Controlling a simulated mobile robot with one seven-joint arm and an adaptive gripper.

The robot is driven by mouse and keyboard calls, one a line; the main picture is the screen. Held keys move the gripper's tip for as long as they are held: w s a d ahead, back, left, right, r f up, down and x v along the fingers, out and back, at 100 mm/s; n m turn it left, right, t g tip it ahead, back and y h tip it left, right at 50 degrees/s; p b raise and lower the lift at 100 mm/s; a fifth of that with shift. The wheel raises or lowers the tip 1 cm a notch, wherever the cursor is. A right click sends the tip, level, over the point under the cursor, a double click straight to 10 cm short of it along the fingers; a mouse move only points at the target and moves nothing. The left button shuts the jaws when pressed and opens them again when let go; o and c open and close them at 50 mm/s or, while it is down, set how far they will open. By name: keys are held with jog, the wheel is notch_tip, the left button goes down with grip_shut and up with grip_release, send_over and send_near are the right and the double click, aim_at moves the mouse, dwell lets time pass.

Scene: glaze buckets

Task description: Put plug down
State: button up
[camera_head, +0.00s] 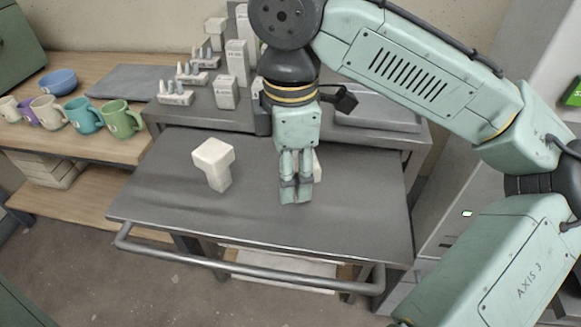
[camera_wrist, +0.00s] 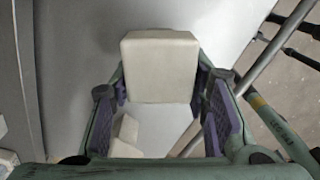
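The pale plug (camera_wrist: 160,65) is a block with a square end, between the two purple finger pads in the wrist view. The pads meet its sides, and my gripper (camera_wrist: 163,105) looks shut on it. In the head view, my gripper (camera_head: 295,190) points down low over the grey cart top, and its front finger hides most of the plug; only a pale edge (camera_head: 317,167) shows to the right. I cannot tell whether the plug touches the cart top. A second pale block (camera_head: 213,165), wider at the top, stands left of my gripper; it also shows lower in the wrist view (camera_wrist: 125,132).
The grey cart top (camera_head: 350,215) is clear to the right and in front, with a handle bar (camera_head: 250,271) along its front. A raised shelf behind holds white boxes (camera_head: 226,92) and small bottle racks (camera_head: 175,94). Several mugs (camera_head: 121,119) and a blue bowl (camera_head: 58,82) stand left.

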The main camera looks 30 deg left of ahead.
jog(key=o, duration=0.3)
jog(key=shift+r, duration=0.1)
notch_tip(320, 180, up, 12)
jog(key=shift+r+p, duration=0.1)
jog(key=shift+p, duration=0.2)
jog(key=shift+d, duration=0.1)
dwell(0.4)
